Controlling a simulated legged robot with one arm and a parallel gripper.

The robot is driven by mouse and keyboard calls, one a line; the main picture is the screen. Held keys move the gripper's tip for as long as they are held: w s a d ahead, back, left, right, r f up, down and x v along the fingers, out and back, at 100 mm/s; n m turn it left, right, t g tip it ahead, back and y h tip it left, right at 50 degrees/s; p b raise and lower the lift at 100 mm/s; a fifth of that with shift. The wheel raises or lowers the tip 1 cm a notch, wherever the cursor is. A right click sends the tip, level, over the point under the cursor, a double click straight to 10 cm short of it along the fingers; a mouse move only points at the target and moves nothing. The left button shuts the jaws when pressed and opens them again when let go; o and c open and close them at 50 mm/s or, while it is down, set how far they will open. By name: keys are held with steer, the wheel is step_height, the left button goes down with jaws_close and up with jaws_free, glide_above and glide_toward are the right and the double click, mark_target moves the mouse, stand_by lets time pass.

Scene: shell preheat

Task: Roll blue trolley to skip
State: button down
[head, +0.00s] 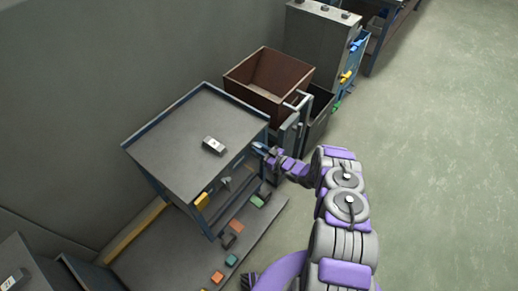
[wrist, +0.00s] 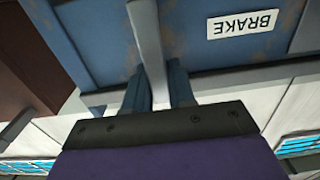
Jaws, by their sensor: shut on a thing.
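A blue-framed unit with a flat grey top (head: 185,140), which looks like the blue trolley, stands left of my arm in the head view. Its wheels cannot be made out. My gripper (head: 262,150) is at its right front corner. In the wrist view, my gripper (wrist: 160,90) is shut on a slim grey bar (wrist: 146,40). The bar stands before a worn blue panel (wrist: 85,40) with an upside-down white BRAKE label (wrist: 243,24). A brown open-topped box (head: 270,78), possibly the skip, stands behind the unit. The wrist view also shows a brown surface (wrist: 25,65) at left.
A small grey-white block (head: 214,146) lies on the grey top. Several small coloured blocks, one orange (head: 236,226), lie on a low dark surface in front. A grey cabinet (head: 320,45) stands beyond the brown box. The green floor (head: 445,150) at right is clear.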

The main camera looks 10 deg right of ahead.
steer(key=shift+w+d, duration=0.15)
steer(key=shift+d, duration=0.15)
steer(key=c, duration=1)
jaws_free()
steer(key=shift+d, duration=0.15)
steer(key=shift+c, duration=0.2)
steer(key=p+v, duration=0.3)
steer(key=v, duration=1.4)
steer(key=shift+p, duration=0.35)
steer(key=shift+d, duration=0.2)
